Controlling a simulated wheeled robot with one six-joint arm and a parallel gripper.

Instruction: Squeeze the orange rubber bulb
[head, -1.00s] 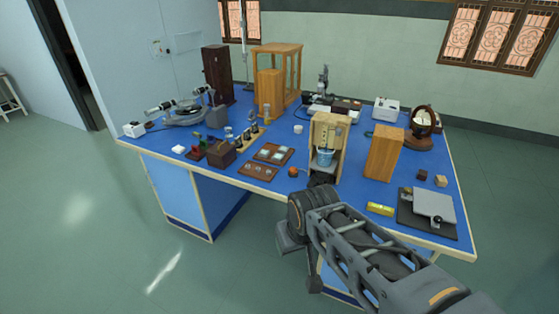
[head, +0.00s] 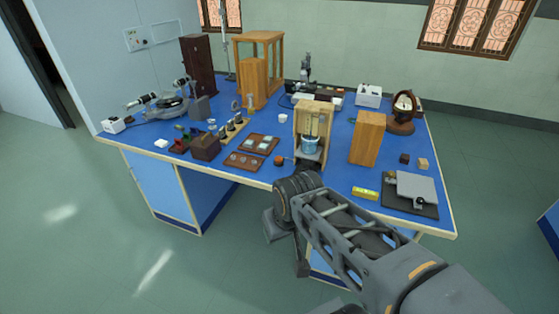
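The orange rubber bulb (head: 278,160) is a small round orange thing on the blue bench top. It sits just left of an open-fronted wooden case (head: 313,120) and right of the brown trays. My arm reaches up from the lower right, and its dark wrist end (head: 297,193) is at the bench's front edge, below and a little right of the bulb in the picture. A gap shows between them. The fingertips of my gripper cannot be made out, and nothing is seen held.
A blue beaker (head: 310,146) stands in the open case. A closed wooden box (head: 367,138) and a yellow block (head: 365,193) are to the right. Brown trays (head: 244,161) and a dark wooden box (head: 205,146) lie left. Little bare bench surrounds the bulb.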

